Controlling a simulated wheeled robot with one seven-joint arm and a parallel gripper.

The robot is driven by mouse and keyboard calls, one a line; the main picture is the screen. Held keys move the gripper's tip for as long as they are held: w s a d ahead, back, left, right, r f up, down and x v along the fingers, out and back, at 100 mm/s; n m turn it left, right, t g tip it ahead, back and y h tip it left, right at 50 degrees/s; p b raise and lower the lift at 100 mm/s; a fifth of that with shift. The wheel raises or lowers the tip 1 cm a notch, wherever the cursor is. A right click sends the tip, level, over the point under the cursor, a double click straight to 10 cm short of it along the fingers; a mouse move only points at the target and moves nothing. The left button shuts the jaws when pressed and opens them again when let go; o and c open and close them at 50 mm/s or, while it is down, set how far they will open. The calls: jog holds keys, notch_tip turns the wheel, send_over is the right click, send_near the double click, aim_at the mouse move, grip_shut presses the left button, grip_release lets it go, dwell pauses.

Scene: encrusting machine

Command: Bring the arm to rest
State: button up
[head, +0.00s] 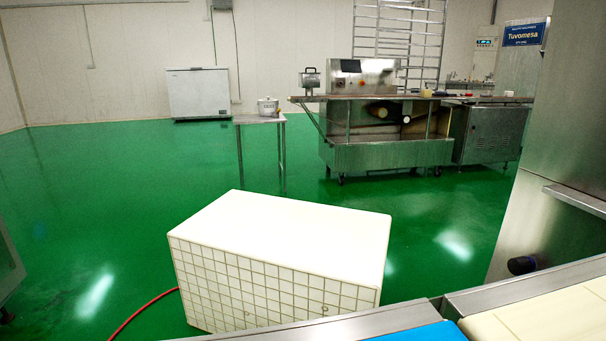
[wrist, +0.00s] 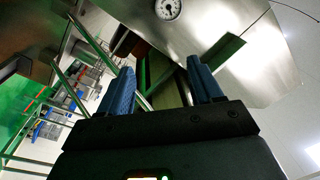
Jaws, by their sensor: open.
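My gripper (wrist: 160,88) shows in the wrist view, with its two blue fingers apart and nothing between them. The wrist view is tilted. I cannot tell how far the fingers are from the panel. My arm and gripper do not show in the head view.
A white tiled block (head: 285,245) stands on the green floor in front. A steel-edged conveyor (head: 545,315) and a tall steel machine (head: 565,130) are close at right. A steel machine on wheels (head: 385,155) and a small table (head: 260,119) stand farther back. Floor at left is mostly clear.

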jog(key=s+a+n+t+y, duration=0.4)
jog(key=s+n+y, duration=0.3)
jog(key=s, duration=0.6)
jog(key=s+a+r+n+t+y, duration=0.1)
jog(key=s+a+n+t+y, duration=0.3)
jog(key=s+n, duration=0.6)
jog(key=s+a+n+t+y, duration=0.3)
jog(key=s+n+y, duration=0.35)
jog(key=s, duration=0.85)
notch_tip(320, 180, up, 29)
jog(key=p, duration=2.9)
jog(key=shift+s+d+g+y, duration=0.2)
jog(key=shift+g+y, duration=0.2)
jog(key=shift+y, duration=0.05)
jog(key=shift+d, duration=0.1)
